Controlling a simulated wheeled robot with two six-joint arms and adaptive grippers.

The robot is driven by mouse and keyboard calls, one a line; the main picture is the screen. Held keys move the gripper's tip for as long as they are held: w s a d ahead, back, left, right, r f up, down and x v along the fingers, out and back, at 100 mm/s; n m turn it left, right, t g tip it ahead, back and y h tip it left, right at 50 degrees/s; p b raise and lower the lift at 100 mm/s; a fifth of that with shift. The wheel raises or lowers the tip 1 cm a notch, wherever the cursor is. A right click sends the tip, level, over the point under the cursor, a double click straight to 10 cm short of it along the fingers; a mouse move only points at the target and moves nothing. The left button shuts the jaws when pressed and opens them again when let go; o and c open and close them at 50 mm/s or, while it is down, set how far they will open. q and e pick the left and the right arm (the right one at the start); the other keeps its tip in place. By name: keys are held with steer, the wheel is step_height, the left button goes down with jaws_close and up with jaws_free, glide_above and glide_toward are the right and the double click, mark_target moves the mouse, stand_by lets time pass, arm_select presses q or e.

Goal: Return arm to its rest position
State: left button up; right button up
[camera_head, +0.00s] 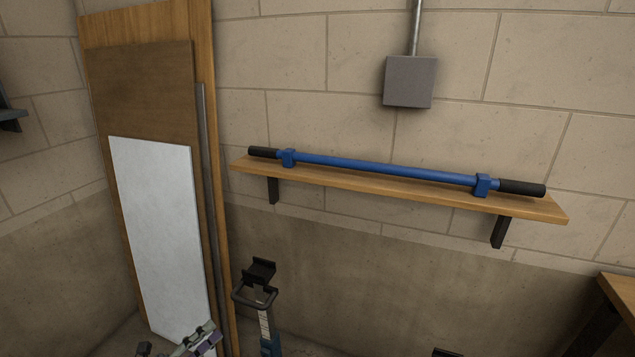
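My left gripper (200,340) shows only in part at the bottom edge, left of centre, as pale green and purple finger-like pieces. Most of it is cut off by the frame, so I cannot tell if it is open or shut. No held object can be made out. It is in front of the lower end of the white panel. My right gripper is not in view.
A blue bar (385,167) with black ends lies along a wooden shelf (345,183) on the wall. Boards and a white panel (160,230) lean at left. A stand with a black cradle (258,272) rises close right of my gripper. A grey box (408,81) hangs above.

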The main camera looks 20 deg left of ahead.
arm_select(q)
steer(key=s+a+f+n+g+y, duration=0.2)
steer(key=a+f+n+y, duration=0.15)
steer(key=f, duration=0.45)
steer(key=s+a+f+n+g+y, duration=0.1)
steer(key=s+a+f+n+y, duration=0.15)
steer(key=f+n, duration=0.4)
steer(key=s+a+f+n+g+y, duration=0.1)
steer(key=a+f+n+g+y, duration=0.2)
steer(key=f, duration=0.7)
steer(key=s+d+f+n+g+y, duration=0.25)
steer(key=s+f+n, duration=0.25)
steer(key=s+f, duration=0.5)
steer(key=s+d+f+n+g+h, duration=0.2)
steer(key=s+d+f+n+g, duration=0.5)
steer(key=s+d+f, duration=0.75)
step_height(320, 180, up, 14)
steer(key=m+g+p, duration=0.1)
steer(key=p, duration=1.3)
steer(key=shift+s+d+r, duration=0.2)
steer(key=shift+s+d, duration=0.25)
